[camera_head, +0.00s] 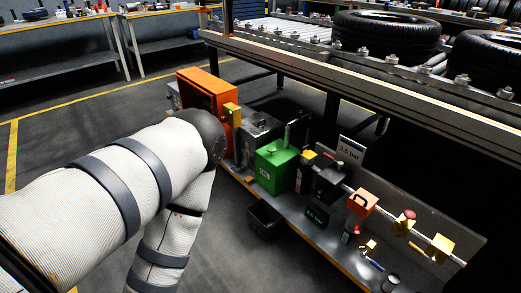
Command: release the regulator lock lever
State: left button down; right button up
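A row of pneumatic parts sits on a low shelf under the conveyor. An orange block with a dark curved handle (362,201) is on a pipe at the right. To its left is a dark box (328,184) with a yellow-topped fitting (306,160) beside it. A small display with green digits (317,214) stands in front. I cannot tell which of these parts is the regulator lock lever. My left arm comes in from the left, bends near the orange cabinet and runs down out of the picture. Neither gripper shows.
A sign reading about 3.5 bar (350,152) stands behind the parts. A green box (277,166), an orange cabinet (207,98), a red-topped valve (405,221) and a yellow block (440,248) line the shelf. A black bin (265,219) hangs at its front. Tyres (388,36) lie on the conveyor above.

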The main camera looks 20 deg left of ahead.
aim_at(340, 164)
jog(key=u, duration=0.2)
jog(key=i+j, duration=0.2)
jog(key=i, duration=0.3)
jog(key=i+j+u, duration=0.1)
jog(key=i, duration=0.35)
jog(key=i+j, duration=0.3)
jog(key=i, duration=0.2)
jog(key=i+j+u, duration=0.1)
jog(key=i, duration=0.4)
